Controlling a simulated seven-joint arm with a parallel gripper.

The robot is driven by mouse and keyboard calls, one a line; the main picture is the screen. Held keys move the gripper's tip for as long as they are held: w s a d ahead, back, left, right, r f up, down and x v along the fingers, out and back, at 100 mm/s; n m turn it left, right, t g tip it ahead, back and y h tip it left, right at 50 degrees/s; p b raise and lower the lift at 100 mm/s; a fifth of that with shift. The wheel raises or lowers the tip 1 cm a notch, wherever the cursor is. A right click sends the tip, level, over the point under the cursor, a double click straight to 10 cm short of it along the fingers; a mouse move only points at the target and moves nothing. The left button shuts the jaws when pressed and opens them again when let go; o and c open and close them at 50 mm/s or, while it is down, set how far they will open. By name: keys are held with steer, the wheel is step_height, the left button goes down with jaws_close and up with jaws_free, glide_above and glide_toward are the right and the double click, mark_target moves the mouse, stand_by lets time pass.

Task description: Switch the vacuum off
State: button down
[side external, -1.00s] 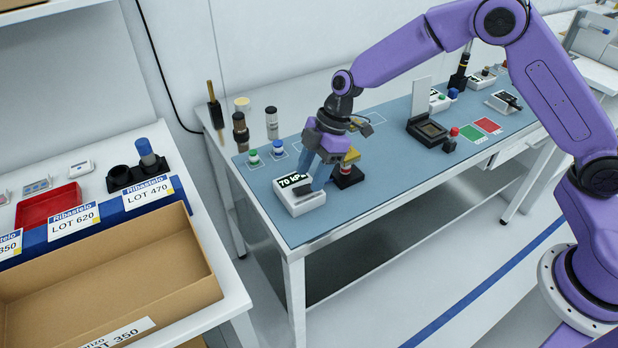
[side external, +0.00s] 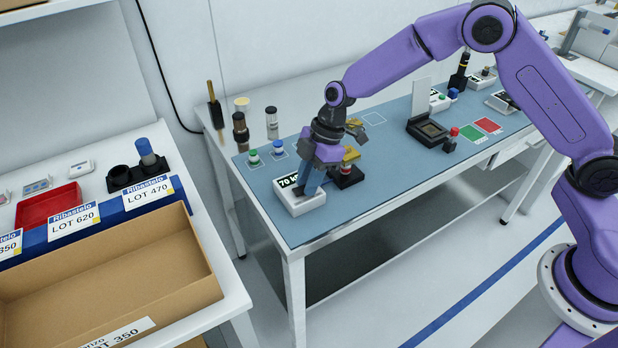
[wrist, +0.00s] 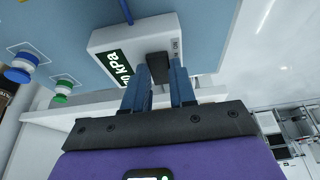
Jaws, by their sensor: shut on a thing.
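The vacuum unit (side external: 291,203) is a white box at the near left corner of the blue-topped bench. Its dark display (side external: 287,181) reads 70 with the unit partly covered by my finger; in the wrist view "kPa" shows on the display (wrist: 112,65). A black switch (wrist: 157,63) stands on the box's face beside small lettering. My gripper (wrist: 160,71) points at the box with its two blue fingers on either side of the switch, shut on it. The side view also shows my gripper (side external: 307,193) down at the box, hiding the switch.
A blue tube (wrist: 126,12) leaves the box. Bench space farther right is clear up to a black open-lidded socket (side external: 428,131).

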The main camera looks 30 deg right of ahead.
steer(key=shift+a+r+h, duration=0.1)
steer(key=shift+a+h, duration=0.15)
steer(key=shift+h, duration=0.6)
steer(key=shift+a+h, duration=0.25)
steer(key=shift+h, duration=0.6)
steer(key=c, duration=0.9)
jaws_free()
steer(key=shift+r, duration=0.1)
steer(key=r, duration=1.1)
steer(key=d+r, duration=0.1)
steer(key=r, duration=0.5)
steer(key=shift+r, duration=0.15)
